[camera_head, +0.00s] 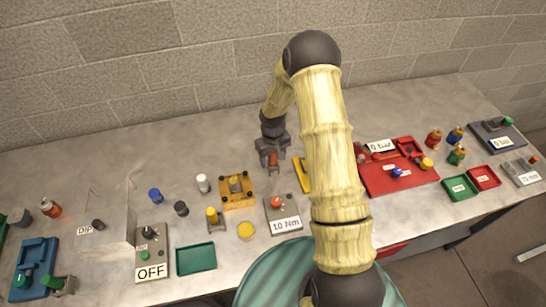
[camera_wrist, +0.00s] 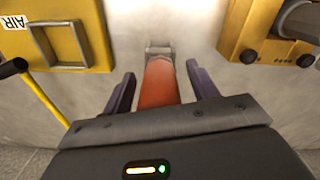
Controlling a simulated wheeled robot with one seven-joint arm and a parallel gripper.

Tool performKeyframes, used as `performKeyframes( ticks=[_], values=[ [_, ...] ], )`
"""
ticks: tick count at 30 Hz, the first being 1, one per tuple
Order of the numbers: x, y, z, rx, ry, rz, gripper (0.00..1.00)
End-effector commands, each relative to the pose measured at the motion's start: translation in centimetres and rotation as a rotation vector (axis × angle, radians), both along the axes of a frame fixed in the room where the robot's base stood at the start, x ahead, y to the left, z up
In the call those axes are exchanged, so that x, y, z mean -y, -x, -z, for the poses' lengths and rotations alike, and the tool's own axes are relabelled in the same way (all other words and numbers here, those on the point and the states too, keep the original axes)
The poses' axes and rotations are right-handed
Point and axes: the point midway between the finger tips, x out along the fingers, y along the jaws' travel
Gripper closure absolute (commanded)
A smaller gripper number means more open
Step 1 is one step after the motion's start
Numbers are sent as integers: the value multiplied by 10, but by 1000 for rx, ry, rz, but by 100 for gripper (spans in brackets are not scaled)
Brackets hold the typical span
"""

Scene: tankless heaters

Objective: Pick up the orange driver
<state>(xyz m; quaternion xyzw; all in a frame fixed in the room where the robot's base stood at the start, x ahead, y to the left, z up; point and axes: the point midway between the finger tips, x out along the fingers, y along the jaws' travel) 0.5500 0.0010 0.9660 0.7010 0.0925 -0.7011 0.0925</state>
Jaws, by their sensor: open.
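The orange driver (camera_wrist: 160,82) stands between the two fingers of my gripper (camera_wrist: 160,88) in the wrist view. A gap shows between each finger and its orange body, so my gripper is open around it without gripping. A grey metal part (camera_wrist: 160,47) shows at its far end. In the head view my gripper (camera_head: 273,158) points down over the bench behind the 10 Nm plate, with the orange driver (camera_head: 273,159) showing between the fingers. My arm hides part of the bench to the right.
A yellow block fixture (camera_head: 238,203) stands just left of my gripper, and a yellow AIR panel (camera_wrist: 75,45) stands close on the other side. The 10 Nm plate (camera_head: 283,213) lies in front. A red panel (camera_head: 375,182) is further right. A stone wall (camera_head: 190,60) runs behind.

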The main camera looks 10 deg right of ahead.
Motion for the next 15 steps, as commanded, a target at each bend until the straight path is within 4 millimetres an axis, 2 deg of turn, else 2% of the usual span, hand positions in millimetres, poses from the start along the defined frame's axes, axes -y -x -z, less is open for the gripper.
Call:
performKeyframes(
  ticks=[2,9,15],
  values=[
    [0,0,0,0,0,0,43],
    [0,0,0,0,0,0,90],
    [0,0,-1,1,0,0,90]
  ],
)
